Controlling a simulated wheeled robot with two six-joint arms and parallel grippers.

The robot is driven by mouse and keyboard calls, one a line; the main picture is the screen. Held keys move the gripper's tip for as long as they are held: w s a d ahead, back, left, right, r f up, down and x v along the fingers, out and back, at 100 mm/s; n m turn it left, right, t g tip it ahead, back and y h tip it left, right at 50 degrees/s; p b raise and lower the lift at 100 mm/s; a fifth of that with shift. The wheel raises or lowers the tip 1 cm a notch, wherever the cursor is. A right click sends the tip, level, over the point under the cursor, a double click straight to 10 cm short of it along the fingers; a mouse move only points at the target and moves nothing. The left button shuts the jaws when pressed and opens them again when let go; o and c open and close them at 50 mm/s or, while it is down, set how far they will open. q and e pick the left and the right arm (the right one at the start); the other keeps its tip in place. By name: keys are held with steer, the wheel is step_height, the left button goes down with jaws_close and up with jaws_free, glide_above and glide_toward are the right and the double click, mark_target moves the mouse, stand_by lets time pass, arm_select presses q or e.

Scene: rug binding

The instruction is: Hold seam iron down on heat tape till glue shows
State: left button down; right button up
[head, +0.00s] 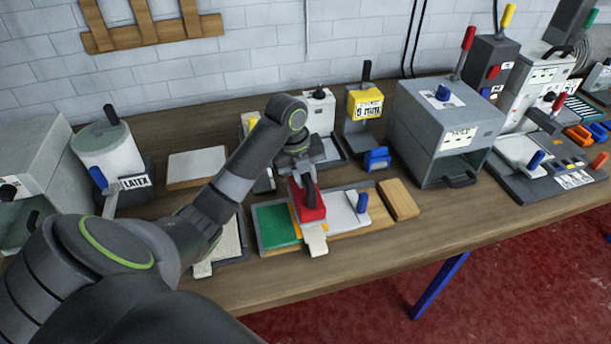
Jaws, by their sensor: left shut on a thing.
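The seam iron (307,207) is a red block with a black handle. My left gripper (309,184) comes down from above and is shut on its handle. The iron stands over a board with a green pad (276,227) on its left and a pale grey plate (342,212) on its right. A pale strip (317,244), which may be the heat tape, sticks out below the iron at the board's front edge. An orange strip shows beside the iron. The iron's underside is hidden, so I cannot tell whether it touches the tape. No glue is visible. My right gripper is not in view.
A wooden block (398,199) lies right of the board, and a blue clamp (376,158) stands behind it. A LATEX pot (108,157) is at left. A large grey box machine (447,128) stands at right. The table front (350,262) is clear.

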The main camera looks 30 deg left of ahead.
arm_select(q)
steer(key=shift+w+r+p, duration=0.1)
steer(key=shift+r+p, duration=1.5)
steer(key=shift+r, duration=0.35)
steer(key=shift+a, duration=0.1)
